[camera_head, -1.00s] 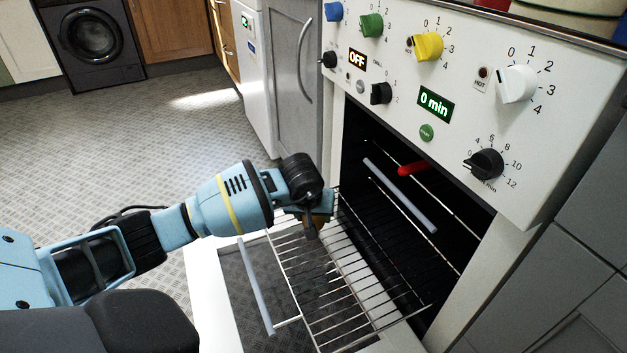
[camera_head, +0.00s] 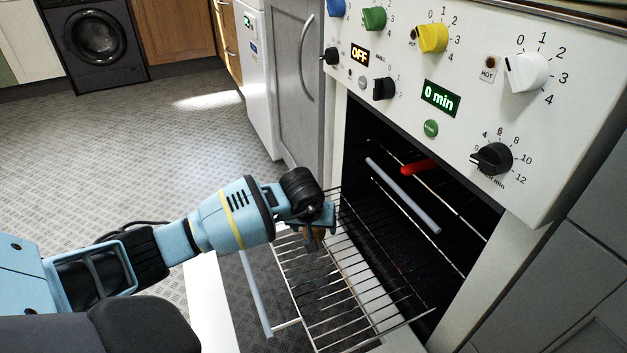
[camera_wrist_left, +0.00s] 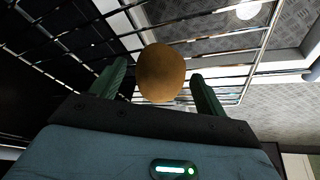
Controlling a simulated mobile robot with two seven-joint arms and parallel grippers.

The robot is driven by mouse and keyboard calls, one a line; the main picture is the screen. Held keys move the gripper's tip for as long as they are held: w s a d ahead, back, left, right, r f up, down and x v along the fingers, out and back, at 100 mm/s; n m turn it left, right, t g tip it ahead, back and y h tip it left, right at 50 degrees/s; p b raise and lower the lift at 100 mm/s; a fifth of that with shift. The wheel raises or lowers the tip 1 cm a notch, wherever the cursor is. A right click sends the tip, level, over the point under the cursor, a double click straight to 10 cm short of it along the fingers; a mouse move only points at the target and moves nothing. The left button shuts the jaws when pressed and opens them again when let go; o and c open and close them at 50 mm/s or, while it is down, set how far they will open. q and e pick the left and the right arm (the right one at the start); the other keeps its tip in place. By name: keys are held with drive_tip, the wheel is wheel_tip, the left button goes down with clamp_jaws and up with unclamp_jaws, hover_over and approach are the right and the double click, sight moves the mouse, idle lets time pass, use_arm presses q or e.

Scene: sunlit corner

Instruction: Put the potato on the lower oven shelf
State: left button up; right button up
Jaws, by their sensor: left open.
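The potato (camera_wrist_left: 162,73) is a brown, rounded lump between the two green fingers of my left gripper (camera_wrist_left: 158,78) in the left wrist view. I cannot tell whether the potato touches the rack. My right gripper is out of view.
The oven door (camera_head: 212,300) is folded down beneath the rack, with a grey handle bar (camera_head: 255,292). Inside the dark oven are a grey bar (camera_head: 402,195) and a red item (camera_head: 418,167). The knobbed control panel (camera_head: 455,105) overhangs the opening. Floor at left is clear.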

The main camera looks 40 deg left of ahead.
use_arm(q)
drive_tip(key=p+v, duration=0.5)
drive_tip(key=v, duration=0.7)
drive_tip(key=shift+r, duration=0.2)
